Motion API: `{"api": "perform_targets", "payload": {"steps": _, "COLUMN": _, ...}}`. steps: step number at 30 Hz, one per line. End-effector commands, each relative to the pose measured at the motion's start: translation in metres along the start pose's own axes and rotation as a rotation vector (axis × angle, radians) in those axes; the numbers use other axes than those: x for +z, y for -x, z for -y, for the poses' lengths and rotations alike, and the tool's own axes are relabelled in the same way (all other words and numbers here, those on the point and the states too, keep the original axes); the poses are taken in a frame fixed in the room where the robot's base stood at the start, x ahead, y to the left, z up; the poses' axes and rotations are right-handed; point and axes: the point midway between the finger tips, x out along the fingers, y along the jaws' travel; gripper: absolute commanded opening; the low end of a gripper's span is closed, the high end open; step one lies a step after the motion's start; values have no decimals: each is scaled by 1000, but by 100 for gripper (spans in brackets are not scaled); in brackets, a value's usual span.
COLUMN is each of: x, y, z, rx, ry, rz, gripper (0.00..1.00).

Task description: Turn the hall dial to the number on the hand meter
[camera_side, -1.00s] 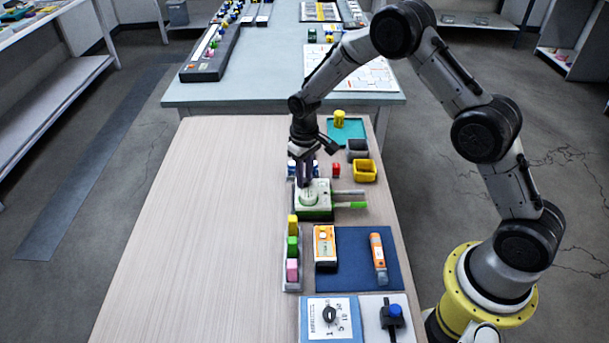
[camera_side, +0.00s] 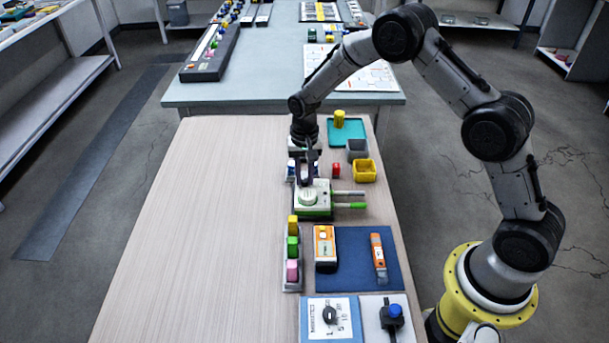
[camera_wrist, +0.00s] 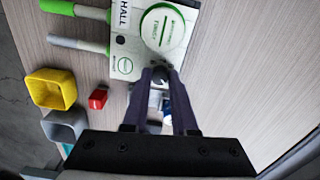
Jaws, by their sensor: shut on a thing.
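The hall unit (camera_side: 314,213), a white and green box with a pale round disc, stands mid-table. In the wrist view it (camera_wrist: 125,45) bears the word HALL, a large green-rimmed disc (camera_wrist: 166,30) and a small dark knob (camera_wrist: 161,72). My gripper (camera_side: 305,183) points down at the unit's far edge. In the wrist view my gripper's fingers (camera_wrist: 161,78) come together around the dark knob, shut on it; they hide most of it and its scale. An orange and white hand-held meter (camera_side: 325,246) lies on a blue mat; its number is too small to read.
An orange tool (camera_side: 379,259) lies on the blue mat (camera_side: 350,275). Colored blocks (camera_side: 293,246) stand in a narrow rack. Beyond the unit are a red block (camera_side: 336,170), a yellow bin (camera_side: 365,171) and a grey bin (camera_side: 357,149). The table's left side is clear.

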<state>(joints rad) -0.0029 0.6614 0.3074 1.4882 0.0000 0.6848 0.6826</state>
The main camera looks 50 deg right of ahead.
Motion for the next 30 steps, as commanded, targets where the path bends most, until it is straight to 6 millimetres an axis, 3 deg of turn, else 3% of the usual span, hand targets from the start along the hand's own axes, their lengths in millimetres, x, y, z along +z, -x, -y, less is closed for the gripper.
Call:
{"api": "perform_targets", "payload": {"steps": 20, "x": -1, "y": 1, "z": 0, "rx": -2, "ry": -72, "rz": -2, "gripper": 0}}
{"api": "perform_targets", "payload": {"steps": 21, "x": -1, "y": 1, "z": 0, "rx": -2, "ry": -72, "rz": -2, "gripper": 30}}
{"api": "perform_targets", "payload": {"steps": 24, "x": 0, "y": 1, "z": 0, "rx": -1, "ry": -71, "rz": -2, "gripper": 48}}
{"api": "perform_targets", "payload": {"steps": 26, "x": 0, "y": 1, "z": 0, "rx": -1, "ry": -71, "rz": -1, "gripper": 57}}
{"api": "perform_targets", "payload": {"steps": 30, "x": 0, "y": 0, "z": 0, "rx": -1, "ry": -71, "rz": -1, "gripper": 57}}
